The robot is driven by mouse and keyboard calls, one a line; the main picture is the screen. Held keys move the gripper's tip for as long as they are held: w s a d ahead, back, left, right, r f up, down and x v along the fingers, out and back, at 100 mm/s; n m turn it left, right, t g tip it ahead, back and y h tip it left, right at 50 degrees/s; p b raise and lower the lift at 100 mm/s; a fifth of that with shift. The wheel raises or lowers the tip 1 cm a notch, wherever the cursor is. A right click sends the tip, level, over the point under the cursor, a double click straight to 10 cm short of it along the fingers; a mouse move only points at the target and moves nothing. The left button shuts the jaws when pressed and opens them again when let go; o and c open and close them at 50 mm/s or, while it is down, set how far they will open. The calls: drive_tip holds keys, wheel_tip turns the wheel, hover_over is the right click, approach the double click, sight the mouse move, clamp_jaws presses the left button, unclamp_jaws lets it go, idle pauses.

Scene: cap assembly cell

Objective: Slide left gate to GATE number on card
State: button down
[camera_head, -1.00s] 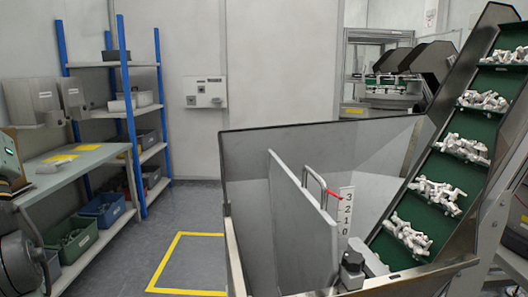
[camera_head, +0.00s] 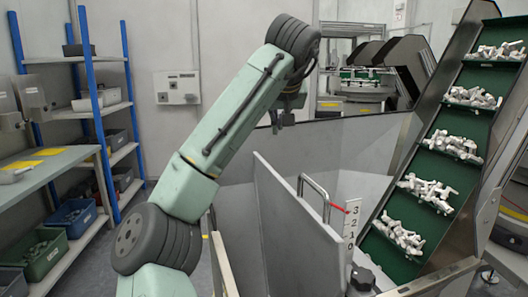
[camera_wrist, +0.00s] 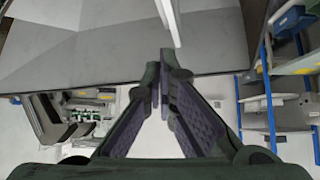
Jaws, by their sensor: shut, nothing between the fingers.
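The gate is a grey upright plate (camera_head: 290,225) inside the hopper, with a bent-tube handle (camera_head: 314,188) on its right side. A red pointer (camera_head: 338,207) by the handle points at about the 3 on a white scale (camera_head: 351,228) marked 3, 2, 1, 0. No readable card is in view. My gripper (camera_head: 285,119) is above the hopper's back wall, up and left of the handle and apart from it. In the wrist view my gripper (camera_wrist: 163,72) has its fingertips together and empty; a pale strip (camera_wrist: 168,20), probably the gate's top edge, lies beyond them.
The hopper's back wall (camera_head: 235,172) stands below my gripper. A green inclined conveyor (camera_head: 450,150) with white parts rises on the right. A dark knob (camera_head: 362,277) sits near the scale's foot. Blue-posted shelves (camera_head: 88,110) with bins stand on the left.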

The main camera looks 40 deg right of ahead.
drive_tip(key=p, duration=0.3)
hover_over(274, 172)
drive_tip(key=w+d, duration=0.1)
wheel_tip(274, 172, down, 7)
wheel_tip(274, 172, down, 3)
drive_tip(key=shift+w+r+p, duration=0.15)
drive_tip(key=shift+r+p, duration=0.05)
drive_tip(key=shift+p, duration=0.2)
drive_tip(key=shift+f, duration=0.75)
wheel_tip(274, 172, down, 5)
drive_tip(key=b, duration=0.3)
drive_tip(key=shift+f, duration=0.15)
drive_tip(key=shift+r+p, duration=0.3)
